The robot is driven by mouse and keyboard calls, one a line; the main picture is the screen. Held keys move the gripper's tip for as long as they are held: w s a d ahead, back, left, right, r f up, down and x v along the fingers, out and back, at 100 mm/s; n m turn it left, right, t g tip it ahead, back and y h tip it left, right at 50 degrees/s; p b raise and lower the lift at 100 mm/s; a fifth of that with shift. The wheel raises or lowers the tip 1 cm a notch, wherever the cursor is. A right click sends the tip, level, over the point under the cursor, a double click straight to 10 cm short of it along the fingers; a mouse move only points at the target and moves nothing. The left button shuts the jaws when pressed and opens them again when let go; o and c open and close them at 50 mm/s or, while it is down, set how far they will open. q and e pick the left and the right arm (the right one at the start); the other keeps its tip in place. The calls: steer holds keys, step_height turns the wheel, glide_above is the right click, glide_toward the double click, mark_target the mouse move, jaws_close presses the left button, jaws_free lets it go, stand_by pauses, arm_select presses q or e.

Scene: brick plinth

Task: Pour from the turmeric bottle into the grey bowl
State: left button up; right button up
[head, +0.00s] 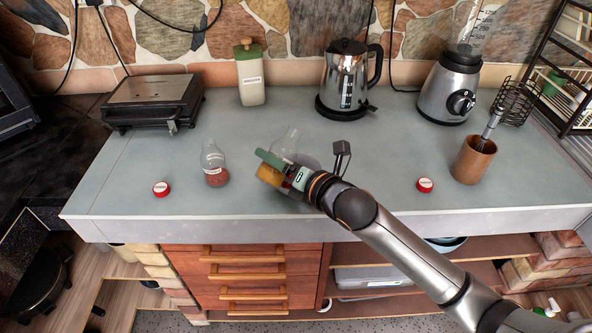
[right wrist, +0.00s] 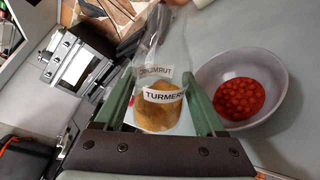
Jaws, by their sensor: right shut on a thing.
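The turmeric bottle (right wrist: 158,97) is clear, with a white label and orange-yellow powder in its lower part. My right gripper (head: 281,172) is shut around its body. In the head view the bottle (head: 269,175) has its neck up, leaning slightly right; no powder is seen leaving it. I cannot tell whether its base touches the counter. The grey bowl (right wrist: 274,112) holds red round pieces and sits on the counter just beside the bottle. In the head view the gripper and bottle hide most of the bowl. My left gripper is not in view.
A clear bottle with red contents (head: 215,175) stands left of my gripper. Red lids lie at left (head: 161,189) and right (head: 425,185). A utensil cup (head: 473,160) stands at right. A grill (head: 152,102), canister (head: 250,78), kettle (head: 347,80) and blender (head: 448,95) line the back.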

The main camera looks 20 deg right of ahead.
steer(key=shift+a+f+m+b, duration=0.15)
steer(key=shift+f+m+b, duration=0.25)
steer(key=shift+f+b, duration=0.1)
stand_by(0.8)
steer(key=shift+s+a+r+m+g+p, duration=0.2)
steer(key=shift+r+m+g+p, duration=0.2)
steer(key=shift+r+m, duration=0.2)
stand_by(1.9)
steer(key=shift+m+y, duration=0.4)
steer(key=shift+m, duration=0.3)
stand_by(1.8)
steer(key=shift+s+a+m+g+p, duration=0.15)
steer(key=shift+a+m+g+p, duration=0.05)
steer(key=shift+m+g+p, duration=0.2)
stand_by(1.3)
